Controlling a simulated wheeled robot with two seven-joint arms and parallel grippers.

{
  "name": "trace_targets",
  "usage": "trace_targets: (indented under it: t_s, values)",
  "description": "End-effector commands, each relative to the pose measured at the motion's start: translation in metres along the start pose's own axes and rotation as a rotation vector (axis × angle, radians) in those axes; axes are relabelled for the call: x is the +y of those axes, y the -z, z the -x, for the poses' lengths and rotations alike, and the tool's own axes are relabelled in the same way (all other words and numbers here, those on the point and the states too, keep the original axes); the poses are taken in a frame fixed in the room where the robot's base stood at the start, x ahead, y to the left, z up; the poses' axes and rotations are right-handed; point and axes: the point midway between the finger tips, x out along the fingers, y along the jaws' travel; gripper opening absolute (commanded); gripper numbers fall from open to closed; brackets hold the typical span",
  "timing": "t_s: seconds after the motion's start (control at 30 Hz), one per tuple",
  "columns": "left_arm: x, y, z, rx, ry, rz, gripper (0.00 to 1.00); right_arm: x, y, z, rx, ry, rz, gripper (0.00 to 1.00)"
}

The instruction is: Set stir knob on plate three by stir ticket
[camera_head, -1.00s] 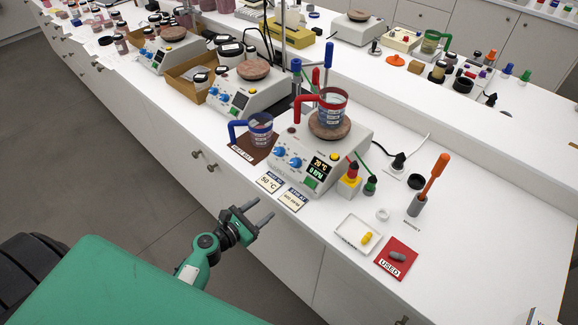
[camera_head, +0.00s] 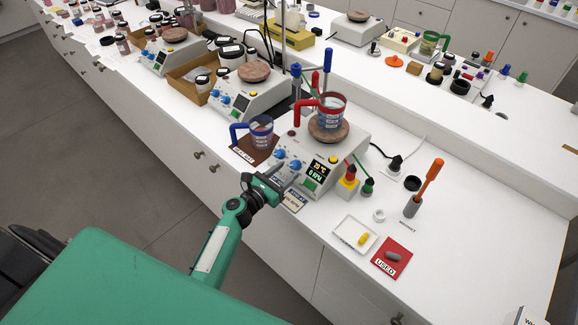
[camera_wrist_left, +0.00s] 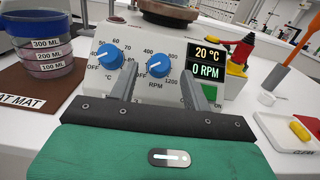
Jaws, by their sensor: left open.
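The nearest hotplate (camera_head: 352,141), likely plate three, has two blue knobs and a display (camera_head: 315,172) reading 20 °C and 0 RPM. Its stir knob (camera_head: 296,165) is the right one; in the left wrist view the RPM knob (camera_wrist_left: 158,66) shows between my finger tips, its pointer to the lower left near OFF. The heat knob (camera_wrist_left: 110,56) is left of it. My left gripper (camera_head: 287,177) is open in front of the panel, fingers pointing at the knobs; contact is not visible. The stir ticket (camera_head: 293,203) lies in front, partly hidden, its figure unreadable. My right gripper is not in view.
A red-handled beaker (camera_head: 331,108) stands on the plate top. A blue-handled beaker (camera_head: 261,128) sits on a brown mat (camera_head: 243,152) to the left. Red and green plugs, a white tray (camera_head: 345,238) and a red USED mat (camera_head: 402,249) are to the right.

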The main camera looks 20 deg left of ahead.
Motion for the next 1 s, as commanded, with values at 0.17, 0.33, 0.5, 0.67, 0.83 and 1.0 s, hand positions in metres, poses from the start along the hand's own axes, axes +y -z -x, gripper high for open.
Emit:
trace_targets:
  t_s: [0.17, 0.33, 0.5, 0.67, 0.83, 1.0]
  values:
    - [0.0, -0.001, -0.019, 0.0, 0.0, 0.001, 0.49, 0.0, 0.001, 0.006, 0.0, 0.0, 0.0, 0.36]
    - [0.0, 0.0, -0.025, 0.0, 0.0, -0.001, 0.49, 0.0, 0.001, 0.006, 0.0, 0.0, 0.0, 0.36]
    - [0.0, 0.001, -0.025, 0.0, 0.0, -0.001, 0.49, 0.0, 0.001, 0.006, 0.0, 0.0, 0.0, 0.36]
    - [0.0, 0.001, -0.025, 0.001, 0.0, -0.001, 0.33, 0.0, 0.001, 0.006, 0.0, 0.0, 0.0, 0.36]
    - [0.0, 0.001, -0.025, 0.001, 0.0, -0.001, 0.04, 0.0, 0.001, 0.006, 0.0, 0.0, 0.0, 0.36]
    - [0.0, 0.001, -0.025, 0.001, 0.006, -0.007, 0.04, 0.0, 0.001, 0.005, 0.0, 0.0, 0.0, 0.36]
